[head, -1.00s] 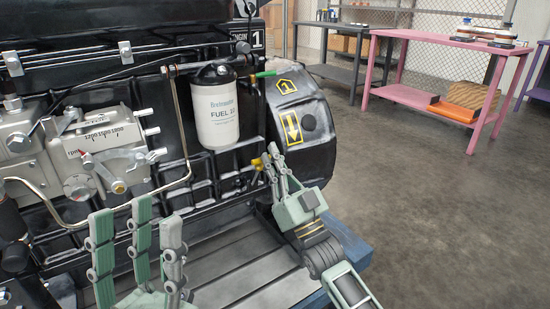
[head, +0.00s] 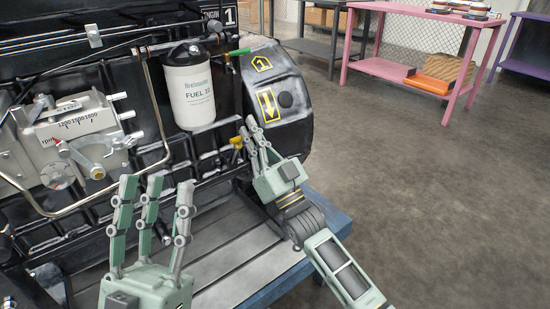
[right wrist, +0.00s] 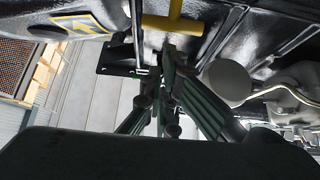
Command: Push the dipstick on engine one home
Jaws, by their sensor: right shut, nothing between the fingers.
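The dipstick's yellow handle (head: 237,142) shows low on the side of engine one (head: 110,140), below and to the right of the white fuel filter. It also appears as a yellow T-shaped bar in the right wrist view (right wrist: 173,24). My right gripper (head: 250,128) is shut and empty, its fingertips close beside the handle. In the right wrist view its fingers (right wrist: 168,55) come together just below the handle; I cannot tell whether they touch it. My left gripper (head: 152,190) is open and empty at the lower left, in front of the engine.
The white fuel filter (head: 192,88) and a green-tipped lever (head: 238,52) are above the handle. The black rounded housing with yellow arrow labels (head: 268,104) is to the right. A pink table (head: 400,72) stands well behind; open floor lies between.

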